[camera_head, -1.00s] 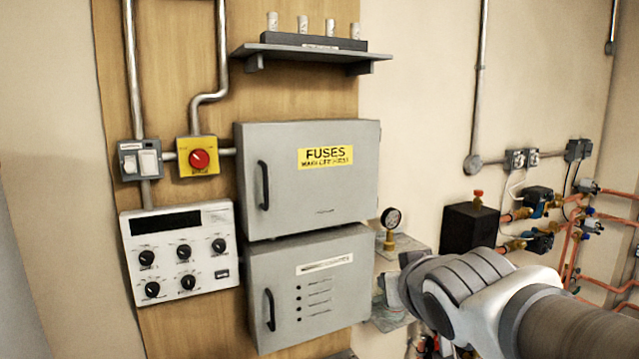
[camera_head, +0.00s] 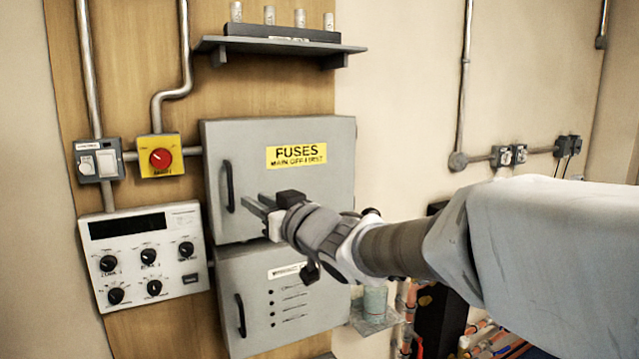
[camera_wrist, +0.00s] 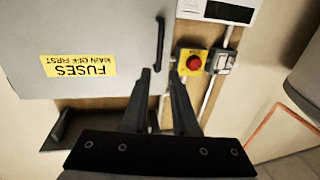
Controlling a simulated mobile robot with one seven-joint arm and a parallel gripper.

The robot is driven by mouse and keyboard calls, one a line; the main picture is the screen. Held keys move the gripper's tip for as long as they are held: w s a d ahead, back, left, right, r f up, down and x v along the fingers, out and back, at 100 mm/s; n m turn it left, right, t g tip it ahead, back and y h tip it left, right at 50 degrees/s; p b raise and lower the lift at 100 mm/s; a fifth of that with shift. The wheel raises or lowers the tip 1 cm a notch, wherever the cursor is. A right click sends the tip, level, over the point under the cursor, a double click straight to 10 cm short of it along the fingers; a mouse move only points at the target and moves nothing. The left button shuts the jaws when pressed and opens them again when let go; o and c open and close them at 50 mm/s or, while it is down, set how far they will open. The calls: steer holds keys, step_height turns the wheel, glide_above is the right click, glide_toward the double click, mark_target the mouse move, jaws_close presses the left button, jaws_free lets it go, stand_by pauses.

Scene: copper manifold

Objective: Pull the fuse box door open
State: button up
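The fuse box door (camera_head: 300,200) is the grey front of the upper cabinet, with a yellow "FUSES MAIN OFF FIRST" label (camera_head: 297,156). It looks closed. Its black vertical handle (camera_head: 228,186) is near the left edge. My gripper (camera_head: 256,203) is open and empty, just right of the handle in the head view. In the wrist view, which is upside down, the fingertips (camera_wrist: 160,71) are apart, and the handle (camera_wrist: 160,42) lines up with the gap between them. I see no clear contact.
A yellow switch box (camera_head: 160,156) with a red knob is left of the cabinet, above a white control panel (camera_head: 146,258). A second grey cabinet (camera_head: 258,325) is directly below. A shelf (camera_head: 285,46) hangs above.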

mark_target(232, 187)
steer(key=p+x, duration=0.2)
steer(key=x, duration=1)
steer(key=shift+w+a, duration=0.25)
steer(key=shift+w, duration=0.05)
jaws_close()
stand_by(0.9)
